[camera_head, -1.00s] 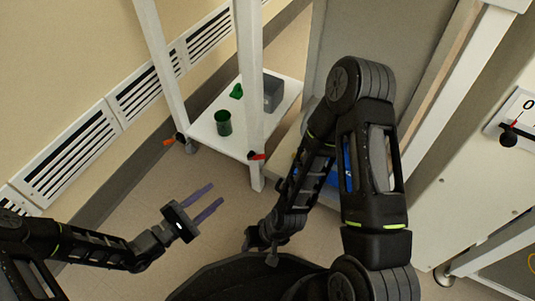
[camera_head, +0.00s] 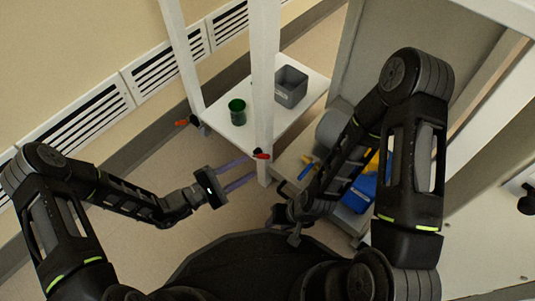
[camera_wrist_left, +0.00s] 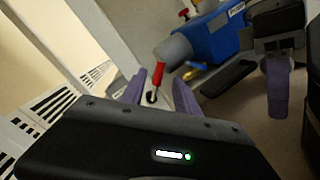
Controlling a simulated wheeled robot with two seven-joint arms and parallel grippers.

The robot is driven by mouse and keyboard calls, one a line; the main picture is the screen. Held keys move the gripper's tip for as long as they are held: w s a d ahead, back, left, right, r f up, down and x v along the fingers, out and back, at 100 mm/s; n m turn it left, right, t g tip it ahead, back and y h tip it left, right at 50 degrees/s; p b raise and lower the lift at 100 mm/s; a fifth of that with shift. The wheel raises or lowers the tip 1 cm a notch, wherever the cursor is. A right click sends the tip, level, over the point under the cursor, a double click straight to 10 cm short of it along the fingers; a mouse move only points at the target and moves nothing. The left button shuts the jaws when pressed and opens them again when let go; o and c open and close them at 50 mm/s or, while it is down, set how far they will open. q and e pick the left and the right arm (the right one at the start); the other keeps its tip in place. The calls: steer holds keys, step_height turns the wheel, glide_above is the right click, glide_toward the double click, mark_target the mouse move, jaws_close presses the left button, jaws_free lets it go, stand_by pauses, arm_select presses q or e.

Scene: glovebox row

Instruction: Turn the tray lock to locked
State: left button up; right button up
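A red-handled lever (camera_head: 262,155) with a dark pivot sits on the near white post of a low shelf unit; I take it to be the tray lock. In the left wrist view the red handle (camera_wrist_left: 158,74) slants up from the pivot, between my purple fingertips. My left gripper (camera_head: 250,167) is open, with its fingertips close to the lever; I cannot tell whether they touch it. Its fingers also show in the left wrist view (camera_wrist_left: 160,92). My right gripper (camera_head: 290,222) is low in the middle, partly hidden by its own arm; its opening is unclear.
A second lever (camera_head: 187,122), orange-red, is on the shelf unit's left post. The white shelf (camera_head: 262,122) holds a green cup (camera_head: 237,111) and a grey bin (camera_head: 290,86). Blue and grey equipment (camera_head: 358,194) lies behind my right arm. Floor left of the unit is clear.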

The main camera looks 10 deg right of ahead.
mark_target(263, 158)
arm_select(q)
steer(key=b+x, duration=0.3)
steer(key=x, duration=0.4)
steer(key=shift+w+d, duration=0.1)
steer(key=shift+d, duration=0.25)
jaws_close()
stand_by(1.1)
